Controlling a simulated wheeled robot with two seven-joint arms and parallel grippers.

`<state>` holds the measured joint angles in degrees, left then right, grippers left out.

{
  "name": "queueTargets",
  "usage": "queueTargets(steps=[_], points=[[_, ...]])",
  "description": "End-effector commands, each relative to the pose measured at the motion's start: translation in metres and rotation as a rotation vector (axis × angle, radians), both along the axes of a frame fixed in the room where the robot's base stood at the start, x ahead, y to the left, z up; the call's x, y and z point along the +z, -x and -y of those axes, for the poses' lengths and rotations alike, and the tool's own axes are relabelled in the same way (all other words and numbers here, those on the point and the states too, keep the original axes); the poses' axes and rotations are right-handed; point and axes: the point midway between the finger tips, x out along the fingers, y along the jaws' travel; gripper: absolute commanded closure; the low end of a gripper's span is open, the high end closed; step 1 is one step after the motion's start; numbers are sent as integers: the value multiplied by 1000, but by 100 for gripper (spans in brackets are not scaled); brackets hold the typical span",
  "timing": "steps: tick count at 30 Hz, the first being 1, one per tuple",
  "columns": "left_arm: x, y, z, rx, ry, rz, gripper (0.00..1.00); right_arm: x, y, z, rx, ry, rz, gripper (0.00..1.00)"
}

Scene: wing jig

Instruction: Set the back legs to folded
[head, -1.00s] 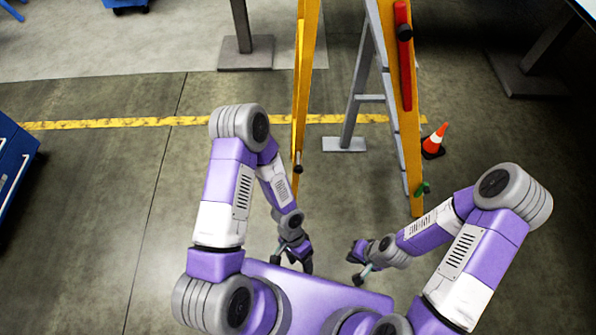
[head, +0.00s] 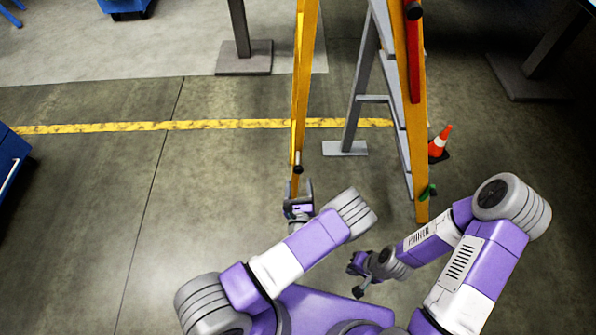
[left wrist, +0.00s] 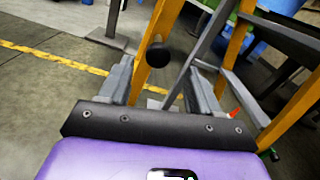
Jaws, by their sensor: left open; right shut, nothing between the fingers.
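The yellow trestle-like frame stands ahead of me, with a left yellow leg (head: 303,85) and a right yellow leg (head: 409,110). Which legs are the back ones is not clear. A black knob (head: 298,168) sits low on the left leg; in the left wrist view the knob (left wrist: 158,54) shows beyond the fingers, between them and apart from them. My left gripper (head: 298,188) is open and empty, just below the knob and pointing at the leg. My right gripper (head: 357,276) is shut and empty, low in front of me, left of the right leg's foot.
A red bar (head: 413,75) runs along the right leg, and a green part (head: 428,191) is near its foot. Grey struts (head: 358,105) stand between the legs. An orange cone (head: 440,141) is at the right.

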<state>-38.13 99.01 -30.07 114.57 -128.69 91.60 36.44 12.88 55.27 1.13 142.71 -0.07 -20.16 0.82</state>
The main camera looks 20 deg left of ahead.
Motion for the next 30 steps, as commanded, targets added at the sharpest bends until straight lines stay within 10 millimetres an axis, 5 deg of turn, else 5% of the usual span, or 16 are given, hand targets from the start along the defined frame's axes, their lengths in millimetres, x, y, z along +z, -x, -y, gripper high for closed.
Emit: queueTargets(steps=[12, 23, 30], points=[[0, -57, -18, 7, 0, -1, 37, -13, 0, 0, 0, 0, 0, 100], [0, -63, -20, 6, -1, -4, 37, -13, 0, 0, 0, 0, 0, 100], [0, -63, -20, 7, -1, -4, 72, -13, 0, 0, 0, 0, 0, 100]])
